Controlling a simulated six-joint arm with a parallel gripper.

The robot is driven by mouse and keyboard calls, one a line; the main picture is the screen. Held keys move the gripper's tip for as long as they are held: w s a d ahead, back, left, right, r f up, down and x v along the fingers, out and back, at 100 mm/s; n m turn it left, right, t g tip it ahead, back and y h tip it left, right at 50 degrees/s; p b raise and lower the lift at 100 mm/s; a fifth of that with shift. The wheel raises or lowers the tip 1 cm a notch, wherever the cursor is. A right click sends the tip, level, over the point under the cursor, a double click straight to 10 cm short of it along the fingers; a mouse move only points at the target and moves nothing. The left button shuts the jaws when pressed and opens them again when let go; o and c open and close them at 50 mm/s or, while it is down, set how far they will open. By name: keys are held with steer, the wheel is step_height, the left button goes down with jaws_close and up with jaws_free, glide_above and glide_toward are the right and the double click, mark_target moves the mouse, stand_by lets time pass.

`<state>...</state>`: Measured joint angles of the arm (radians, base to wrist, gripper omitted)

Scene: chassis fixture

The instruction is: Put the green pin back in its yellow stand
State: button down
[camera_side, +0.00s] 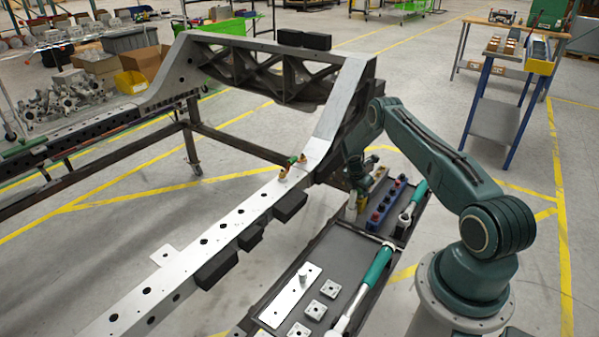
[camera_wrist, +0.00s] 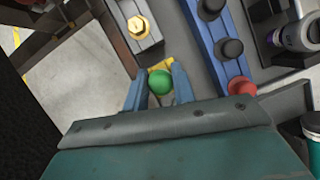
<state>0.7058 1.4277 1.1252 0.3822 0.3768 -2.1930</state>
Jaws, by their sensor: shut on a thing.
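The green pin shows as a round green head (camera_wrist: 160,83) between the two blue fingers of my gripper (camera_wrist: 160,92) in the wrist view. The gripper is shut on it. A small piece of the yellow stand (camera_wrist: 161,64) shows just beyond the green head, between the fingertips. The rest of the stand is hidden by the pin and fingers. I cannot tell whether the pin is in the stand or above it. In the side view my gripper (camera_side: 357,188) points down over the far end of the dark tray, and the pin cannot be made out there.
A blue rack (camera_wrist: 212,35) with black and red knobs lies right of the gripper. A grey block with a gold hex bolt (camera_wrist: 138,26) stands left of it. The dark tray (camera_side: 345,252) also holds plates and green-handled tools. The long metal chassis beam (camera_side: 225,232) runs alongside.

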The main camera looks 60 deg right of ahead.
steer(key=shift+s+a+f, duration=0.1)
steer(key=shift+a+f, duration=0.05)
steer(key=shift+f, duration=0.5)
steer(key=shift+s+a+f, duration=0.1)
steer(key=shift+a+f, duration=0.05)
steer(key=shift+f, duration=0.45)
stand_by(0.4)
steer(key=c, duration=1.1)
jaws_free()
steer(key=shift+s, duration=0.1)
steer(key=shift+c, duration=0.5)
steer(key=shift+r, duration=0.1)
steer(key=shift+w+d+r, duration=0.1)
steer(key=shift+r, duration=1.7)
steer(key=shift+w+d+r, duration=0.1)
steer(key=shift+r, duration=1.7)
steer(key=shift+r, duration=0.1)
